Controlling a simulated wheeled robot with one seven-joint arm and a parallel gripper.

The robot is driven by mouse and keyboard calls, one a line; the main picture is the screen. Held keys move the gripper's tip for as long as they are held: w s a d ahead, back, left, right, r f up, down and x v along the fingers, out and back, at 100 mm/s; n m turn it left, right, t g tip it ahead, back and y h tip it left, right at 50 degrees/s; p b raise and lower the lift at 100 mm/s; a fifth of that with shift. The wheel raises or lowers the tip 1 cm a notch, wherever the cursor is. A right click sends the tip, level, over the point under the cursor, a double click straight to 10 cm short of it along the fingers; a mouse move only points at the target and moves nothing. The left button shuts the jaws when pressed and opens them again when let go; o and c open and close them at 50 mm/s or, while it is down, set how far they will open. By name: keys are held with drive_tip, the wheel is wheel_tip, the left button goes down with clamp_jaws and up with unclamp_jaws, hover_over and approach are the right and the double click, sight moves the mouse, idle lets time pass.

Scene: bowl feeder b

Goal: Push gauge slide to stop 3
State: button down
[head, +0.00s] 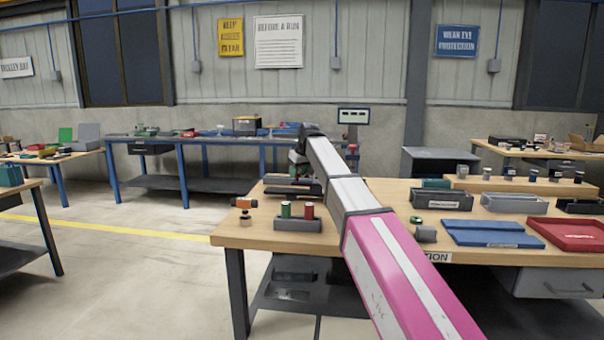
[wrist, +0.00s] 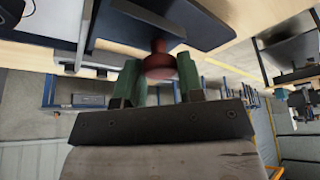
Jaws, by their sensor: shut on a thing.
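In the wrist view my gripper (wrist: 159,64) has its two green fingers on either side of a dark red round knob (wrist: 158,66), shut on it. The knob joins a dark blue-grey flat part (wrist: 215,22) that looks like the gauge slide. No stop numbers can be read, so I cannot tell which stop the slide is at.
A grey holder (head: 298,224) with a green and a red cylinder stands in front of the gauge. An orange-and-black tool (head: 244,205) lies at the left edge. A display (head: 353,116) stands behind. Blue (head: 495,233) and red (head: 568,234) trays lie to the right of my arm.

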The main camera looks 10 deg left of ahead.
drive_tip(key=c, duration=0.8)
unclamp_jaws()
drive_tip(key=shift+o, duration=0.2)
drive_tip(key=shift+r, duration=0.15)
drive_tip(key=v, duration=1)
drive_tip(key=shift+s+d+r, duration=0.15)
drive_tip(key=shift+s+r, duration=0.05)
